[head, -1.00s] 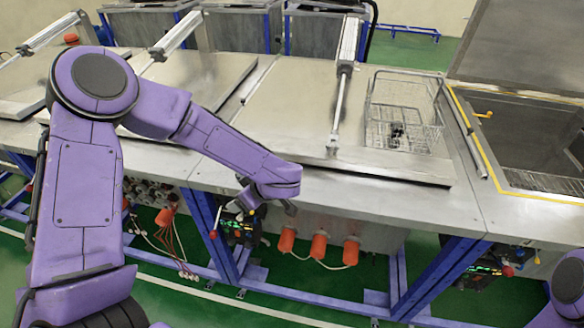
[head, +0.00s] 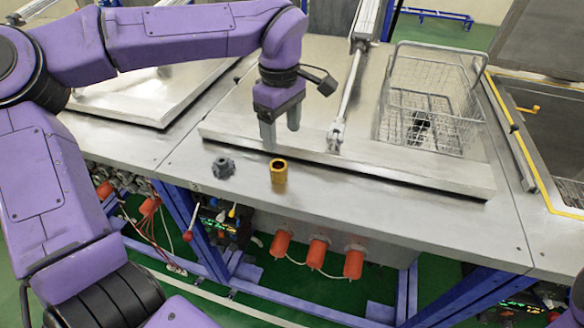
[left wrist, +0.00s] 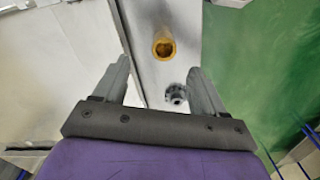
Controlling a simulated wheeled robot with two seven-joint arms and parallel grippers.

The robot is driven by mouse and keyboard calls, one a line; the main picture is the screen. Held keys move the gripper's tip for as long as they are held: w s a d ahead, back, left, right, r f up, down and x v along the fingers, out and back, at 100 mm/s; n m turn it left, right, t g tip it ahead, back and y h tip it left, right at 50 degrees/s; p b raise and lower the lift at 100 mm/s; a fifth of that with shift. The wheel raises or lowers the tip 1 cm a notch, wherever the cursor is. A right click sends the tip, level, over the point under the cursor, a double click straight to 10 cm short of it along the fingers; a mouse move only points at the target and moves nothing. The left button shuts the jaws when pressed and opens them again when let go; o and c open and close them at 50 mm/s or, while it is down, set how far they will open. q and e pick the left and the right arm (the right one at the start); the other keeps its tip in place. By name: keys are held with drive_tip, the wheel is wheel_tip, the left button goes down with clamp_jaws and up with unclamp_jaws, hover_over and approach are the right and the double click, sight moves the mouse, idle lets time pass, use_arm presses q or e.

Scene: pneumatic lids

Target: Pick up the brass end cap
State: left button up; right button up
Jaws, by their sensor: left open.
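The brass end cap (head: 278,171) is a small yellow hollow cylinder. It stands on the metal bench top (head: 330,205) near the front edge, in front of the closed lid. It also shows between and beyond the fingers in the left wrist view (left wrist: 164,46). My left gripper (head: 280,140) points down above and slightly behind the cap, open and empty, not touching it. The left gripper's fingers also show in the left wrist view (left wrist: 160,85). My right gripper is not in view.
A grey toothed part (head: 223,168) stands left of the cap; it is near the right finger in the left wrist view (left wrist: 176,94). Behind are the flat lid (head: 240,125) with its pneumatic rod (head: 347,95) and a wire basket (head: 430,95). The bench right of the cap is clear.

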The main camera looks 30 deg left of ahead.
sight(279, 166)
use_arm(q)
drive_tip(key=f, duration=0.7)
drive_tip(key=f+p, duration=0.1)
drive_tip(key=f, duration=0.2)
drive_tip(key=shift+s+a+f, duration=0.25)
drive_tip(key=shift+s+a, duration=0.05)
drive_tip(key=shift+s, duration=0.1)
clamp_jaws()
